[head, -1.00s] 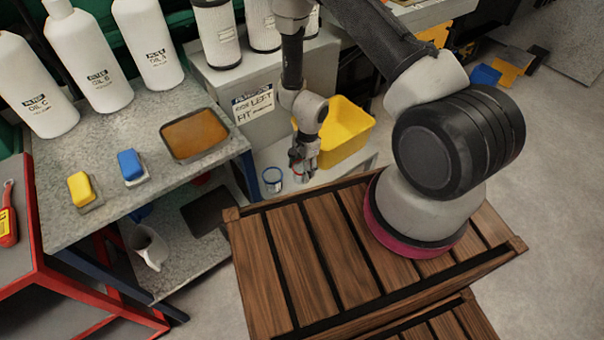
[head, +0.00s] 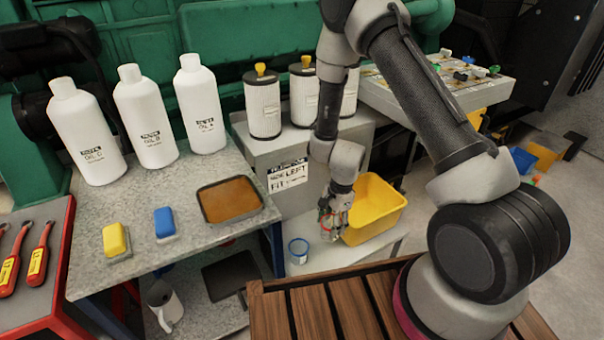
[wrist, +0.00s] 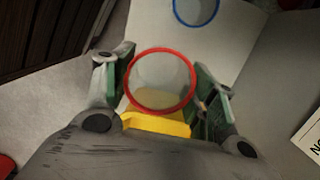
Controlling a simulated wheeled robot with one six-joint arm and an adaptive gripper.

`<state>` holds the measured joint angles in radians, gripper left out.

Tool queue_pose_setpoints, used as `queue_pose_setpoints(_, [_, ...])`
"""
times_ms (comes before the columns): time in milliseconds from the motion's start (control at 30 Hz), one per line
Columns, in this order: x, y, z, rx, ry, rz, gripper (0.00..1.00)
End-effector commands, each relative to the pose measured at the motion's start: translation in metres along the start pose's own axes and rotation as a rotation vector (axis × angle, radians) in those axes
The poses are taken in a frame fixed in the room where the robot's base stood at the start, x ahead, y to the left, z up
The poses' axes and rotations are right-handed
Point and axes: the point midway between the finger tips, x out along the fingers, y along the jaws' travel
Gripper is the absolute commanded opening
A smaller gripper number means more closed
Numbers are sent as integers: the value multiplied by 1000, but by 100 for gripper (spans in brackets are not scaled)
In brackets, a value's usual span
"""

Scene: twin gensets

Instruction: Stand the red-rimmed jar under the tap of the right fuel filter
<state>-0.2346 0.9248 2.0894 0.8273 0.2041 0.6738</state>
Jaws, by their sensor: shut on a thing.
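The red-rimmed jar (wrist: 161,82) is between the fingers of my gripper (wrist: 162,88) in the wrist view, its round mouth facing the camera. It is clear-walled with a pale bottom, and the yellow bin shows beyond it. In the head view my gripper (head: 334,218) is shut on the jar beside the yellow bin (head: 374,232), and the jar is mostly hidden there. I cannot tell whether the jar touches the shelf. The fuel filters and their taps are not clearly identifiable.
A blue-rimmed jar (head: 299,251) stands on the low white shelf (head: 330,256), left of my gripper. Oil bottles (head: 145,120) and an amber tray (head: 230,200) are on the left bench.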

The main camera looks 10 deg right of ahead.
Motion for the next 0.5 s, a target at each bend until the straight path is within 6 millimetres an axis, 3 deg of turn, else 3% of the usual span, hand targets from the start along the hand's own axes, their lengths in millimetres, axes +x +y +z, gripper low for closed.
queue_pose_setpoints(167, [-3, 6, 5, -98, 0, 16, 33])
queue_pose_setpoints(267, [-8, 12, 10, -320, 1, 48, 33])
queue_pose_setpoints(367, [-22, 9, 8, -543, 2, 79, 33])
queue_pose_setpoints(500, [-60, -4, -9, -866, 5, 125, 33])
